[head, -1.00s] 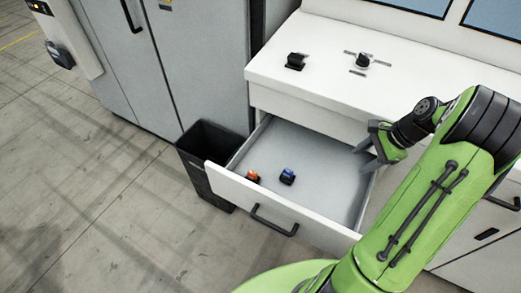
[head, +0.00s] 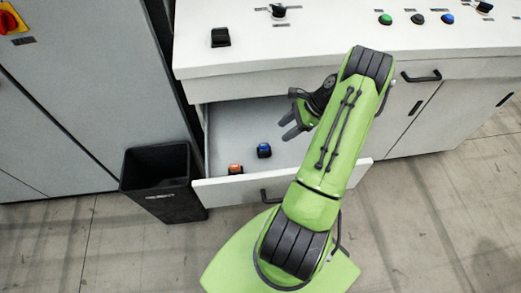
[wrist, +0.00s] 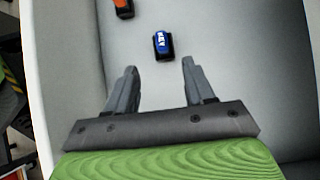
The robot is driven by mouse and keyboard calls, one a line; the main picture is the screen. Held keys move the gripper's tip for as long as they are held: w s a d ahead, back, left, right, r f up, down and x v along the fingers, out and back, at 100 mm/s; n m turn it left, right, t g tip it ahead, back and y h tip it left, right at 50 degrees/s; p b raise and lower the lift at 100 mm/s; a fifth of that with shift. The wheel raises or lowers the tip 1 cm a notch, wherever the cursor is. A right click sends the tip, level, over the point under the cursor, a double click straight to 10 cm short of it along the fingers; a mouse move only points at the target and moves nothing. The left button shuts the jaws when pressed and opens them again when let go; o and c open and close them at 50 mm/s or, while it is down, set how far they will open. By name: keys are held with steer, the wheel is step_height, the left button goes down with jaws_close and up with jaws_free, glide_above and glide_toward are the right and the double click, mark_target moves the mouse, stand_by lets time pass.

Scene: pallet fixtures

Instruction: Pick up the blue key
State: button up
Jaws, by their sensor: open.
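The blue key (head: 264,150), a small block with a blue top and dark base, lies on the floor of the open drawer (head: 222,130). In the wrist view the blue key (wrist: 162,44) is ahead of my fingertips, roughly centred between them, with lettering on its top. My gripper (head: 287,127) is open and empty, over the drawer to the right of the blue key in the head view. In the wrist view both fingers of my gripper (wrist: 158,78) are spread apart and do not touch the key.
An orange key (head: 235,169) lies in the drawer left of the blue one, near the front panel (head: 225,190); it also shows in the wrist view (wrist: 123,8). A black bin (head: 165,180) stands left of the drawer. The white countertop (head: 340,35) overhangs the drawer's back.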

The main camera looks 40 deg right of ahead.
mark_target(265, 144)
steer(key=b+x, duration=0.1)
steer(key=x, duration=1.1)
steer(key=shift+w, duration=0.15)
steer(key=shift+r, duration=0.15)
jaws_close()
